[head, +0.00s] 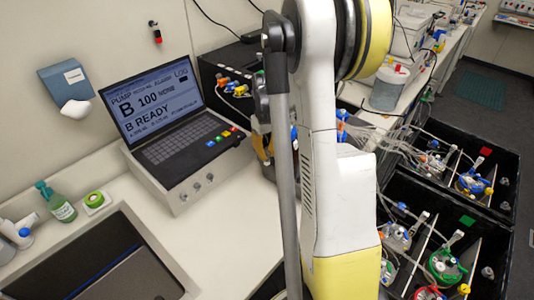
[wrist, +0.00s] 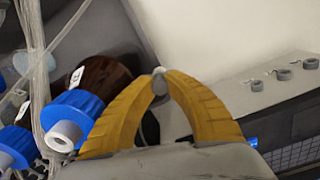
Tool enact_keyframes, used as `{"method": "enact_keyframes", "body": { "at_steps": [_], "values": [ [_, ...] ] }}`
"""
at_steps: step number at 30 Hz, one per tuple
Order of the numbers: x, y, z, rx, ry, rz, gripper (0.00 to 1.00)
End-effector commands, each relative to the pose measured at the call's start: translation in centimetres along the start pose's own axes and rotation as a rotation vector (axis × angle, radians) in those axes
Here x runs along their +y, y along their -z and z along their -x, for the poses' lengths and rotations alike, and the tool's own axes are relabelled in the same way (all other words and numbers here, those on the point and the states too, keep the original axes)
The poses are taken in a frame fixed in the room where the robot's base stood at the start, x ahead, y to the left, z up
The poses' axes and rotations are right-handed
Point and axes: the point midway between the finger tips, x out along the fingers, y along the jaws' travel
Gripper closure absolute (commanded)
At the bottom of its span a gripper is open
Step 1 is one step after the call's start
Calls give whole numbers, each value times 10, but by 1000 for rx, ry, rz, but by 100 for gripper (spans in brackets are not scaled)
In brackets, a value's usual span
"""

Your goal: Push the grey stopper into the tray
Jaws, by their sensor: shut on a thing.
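My gripper (wrist: 159,78) shows in the wrist view with its two yellow fingers closed together at the tips. A small grey piece (wrist: 158,71), which looks like the grey stopper, is pinched between the tips; most of it is hidden. In the head view my arm covers most of the gripper, beside the right end of the laptop console. Black trays holding vessels stand at the right, one with a red mark (head: 485,151) and one with a green mark (head: 467,220). Small grey pieces (head: 487,272) sit in the nearer tray. Which tray is meant cannot be told.
The console with knobs (head: 183,197) carries a laptop (head: 160,100) reading "B READY". Blue-capped bottles (wrist: 72,115) and tubing (wrist: 38,70) crowd the left of the wrist view, close to the fingers. A green bottle (head: 58,205) stands by the sink. The counter's front (head: 235,235) is clear.

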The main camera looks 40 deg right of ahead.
Motion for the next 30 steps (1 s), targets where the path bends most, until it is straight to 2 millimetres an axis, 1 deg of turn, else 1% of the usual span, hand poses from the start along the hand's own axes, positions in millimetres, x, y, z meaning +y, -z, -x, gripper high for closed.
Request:
{"method": "enact_keyframes", "body": {
  "at_steps": [21, 22, 24, 30],
  "values": [
    [0, 0, -8, 0, 0, 0, 100],
    [0, 0, -8, 0, 0, 0, 82],
    [0, 0, -8, 0, 0, 0, 63],
    [0, 0, -8, 0, 0, 0, 63]
  ]
}}
